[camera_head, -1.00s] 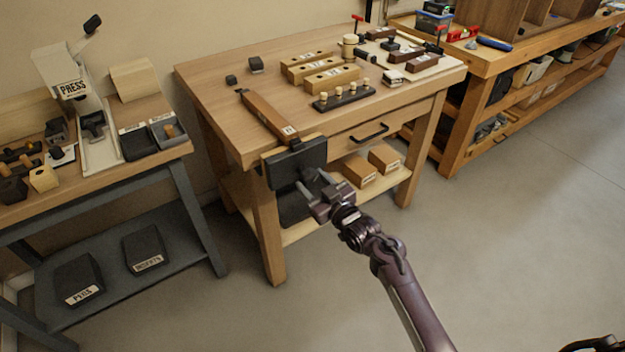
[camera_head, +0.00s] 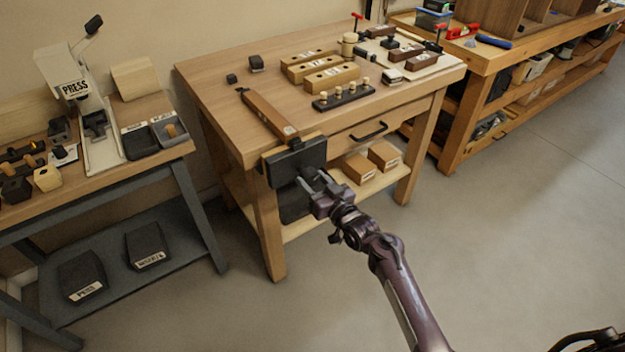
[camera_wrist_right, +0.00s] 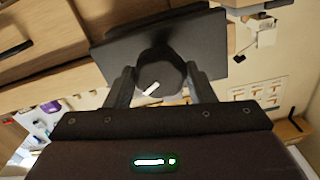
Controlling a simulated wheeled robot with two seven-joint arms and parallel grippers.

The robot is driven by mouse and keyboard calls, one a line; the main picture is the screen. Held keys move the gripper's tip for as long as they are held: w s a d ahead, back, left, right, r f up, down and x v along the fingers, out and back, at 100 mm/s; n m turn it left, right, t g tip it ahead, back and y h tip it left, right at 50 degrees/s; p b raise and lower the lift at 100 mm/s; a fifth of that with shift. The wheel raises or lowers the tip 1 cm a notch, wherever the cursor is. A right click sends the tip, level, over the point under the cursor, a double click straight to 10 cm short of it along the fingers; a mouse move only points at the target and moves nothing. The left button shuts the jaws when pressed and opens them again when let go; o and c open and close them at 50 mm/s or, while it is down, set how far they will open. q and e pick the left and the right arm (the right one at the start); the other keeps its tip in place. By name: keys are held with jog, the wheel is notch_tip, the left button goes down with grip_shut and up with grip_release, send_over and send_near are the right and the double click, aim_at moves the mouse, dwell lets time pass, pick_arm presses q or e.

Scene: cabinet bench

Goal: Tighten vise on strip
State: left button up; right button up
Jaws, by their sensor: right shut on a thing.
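The vise (camera_head: 296,163) is mounted on the front left of the wooden bench, with a dark front plate and a pale wooden edge behind it. A long brown strip (camera_head: 268,116) lies along the bench's left side, its labelled near end at the top of the vise. I cannot tell how tightly the jaws meet it. My right gripper (camera_head: 312,187) is in front of the plate. In the right wrist view, its fingers (camera_wrist_right: 160,88) are shut on a dark round vise knob (camera_wrist_right: 160,70) with a white mark.
The bench (camera_head: 215,84) holds pale drilled blocks (camera_head: 332,78), a dark peg rack (camera_head: 343,97) and several tools to the right. A press (camera_head: 75,84) stands on a side table at left. Two boxes (camera_head: 358,167) sit on the lower shelf. The floor to the right is clear.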

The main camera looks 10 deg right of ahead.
jog(key=shift+m+p, duration=0.45)
jog(key=shift+m, duration=0.45)
jog(key=shift+f+m+p, duration=0.1)
jog(key=shift+m+p, duration=0.2)
jog(key=shift+m, duration=0.7)
jog(key=shift+m+p, duration=0.45)
jog(key=shift+m, duration=0.35)
jog(key=shift+w+m+p, duration=0.1)
jog(key=shift+m+p, duration=0.25)
jog(key=shift+m, duration=0.85)
jog(key=o, duration=0.8)
